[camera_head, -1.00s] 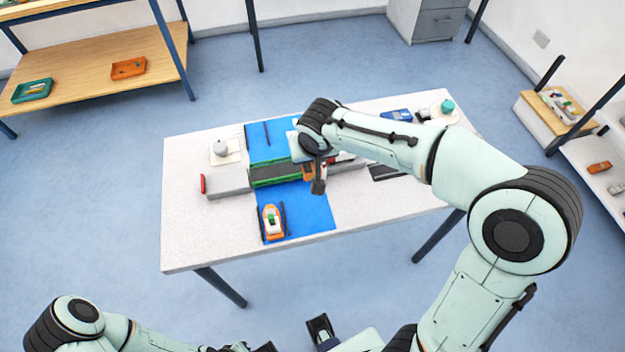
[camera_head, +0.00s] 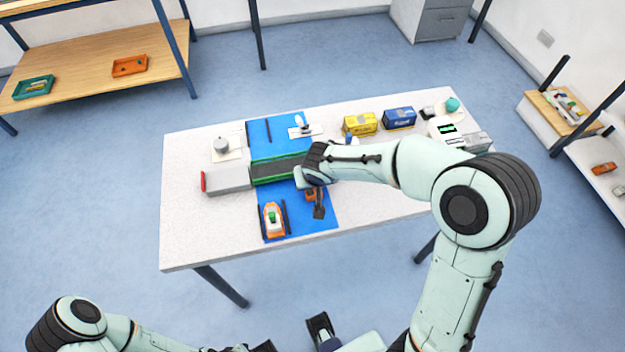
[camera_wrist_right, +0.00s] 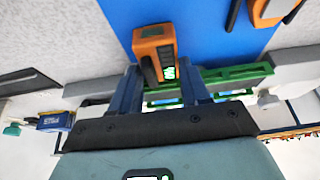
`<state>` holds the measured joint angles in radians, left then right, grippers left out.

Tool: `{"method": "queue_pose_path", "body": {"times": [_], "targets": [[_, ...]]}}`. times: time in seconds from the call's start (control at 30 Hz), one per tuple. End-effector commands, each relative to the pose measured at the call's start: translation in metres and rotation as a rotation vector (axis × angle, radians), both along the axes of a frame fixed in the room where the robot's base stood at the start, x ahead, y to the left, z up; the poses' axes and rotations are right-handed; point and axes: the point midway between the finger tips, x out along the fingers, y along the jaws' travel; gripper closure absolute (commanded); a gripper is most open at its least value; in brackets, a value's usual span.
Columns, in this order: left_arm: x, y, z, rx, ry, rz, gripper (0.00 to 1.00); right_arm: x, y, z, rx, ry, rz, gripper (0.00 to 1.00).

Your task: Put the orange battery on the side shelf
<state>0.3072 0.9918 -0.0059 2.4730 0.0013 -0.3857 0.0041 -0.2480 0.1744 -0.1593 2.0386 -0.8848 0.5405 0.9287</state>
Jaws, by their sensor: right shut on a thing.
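The orange battery (camera_head: 313,195), an orange and black block, is at my right gripper (camera_head: 317,207), above the blue mat (camera_head: 318,222) on the white table. In the right wrist view the battery (camera_wrist_right: 155,48) sits between the two fingers of the right gripper (camera_wrist_right: 160,85), which is shut on it. Its far end sticks out past the fingertips. My left arm lies low at the bottom left, and its fingers are too cut off to read. A wooden shelf (camera_head: 95,75) stands at the back left. A white shelf (camera_head: 590,165) stands at the right; which one is the side shelf is unclear.
A green-edged grey conveyor (camera_head: 278,170) crosses the mat behind the gripper. An orange and white toy-like vehicle (camera_head: 273,220) stands in front. A yellow box (camera_head: 360,124) and a blue box (camera_head: 399,117) are at the back. The table's front left is clear.

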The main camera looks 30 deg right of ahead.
Motion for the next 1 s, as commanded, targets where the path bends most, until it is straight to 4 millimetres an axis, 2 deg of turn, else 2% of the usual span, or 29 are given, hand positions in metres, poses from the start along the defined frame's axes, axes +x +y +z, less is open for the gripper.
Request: {"method": "queue_pose_path", "body": {"times": [0.1,0.13,0.2,0.5,0.63,1.0], "targets": [[-0.001,0.0,-0.003,0.0,0.001,0.0,1.0,0.0,0.0,-0.002,0.001,-0.001,0.0,0.91],[-0.001,0.0,-0.003,0.0,0.001,0.0,1.0,0.0,0.0,-0.002,0.0,0.0,0.0,0.51],[-0.001,0.0,-0.002,0.0,0.001,0.0,1.0,0.0,0.0,-0.001,0.0,0.0,0.0,0.28],[0.0,0.0,-0.001,0.0,0.0,0.0,1.0,0.0,0.0,0.0,0.0,0.0,0.0,0.28],[0.0,0.0,0.001,0.0,-0.001,0.0,1.0,-0.002,0.001,0.008,0.001,-0.003,-0.001,0.28],[0.003,0.0,0.008,0.0,-0.003,0.0,1.0,-0.03,0.008,0.078,0.002,-0.006,0.0,0.28]]}}
